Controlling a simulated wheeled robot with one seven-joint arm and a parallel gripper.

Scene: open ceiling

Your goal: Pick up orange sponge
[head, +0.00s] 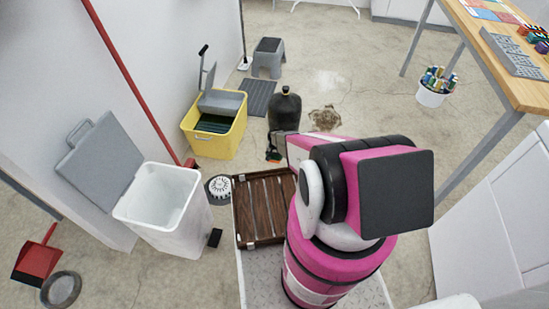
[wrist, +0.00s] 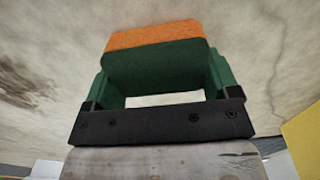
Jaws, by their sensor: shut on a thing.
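The orange sponge (wrist: 155,36) shows in the wrist view with an orange layer and a dark green layer. It sits between the two green fingers of my gripper (wrist: 158,68), which is shut on it. The floor behind the sponge looks blurred. In the head view my gripper (head: 273,152) is at the end of my pink and white arm, in front of the black bottle-shaped container. The sponge is small there and partly hidden by the gripper.
A yellow mop bucket (head: 231,134) stands left of the gripper. A white bin (head: 148,212), its grey lid (head: 98,168) beside it, stands farther left. A black container (head: 285,112) stands just behind the gripper. A wooden slatted crate (head: 262,205) lies nearer. Open floor with a brown stain (head: 325,118) lies to the right.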

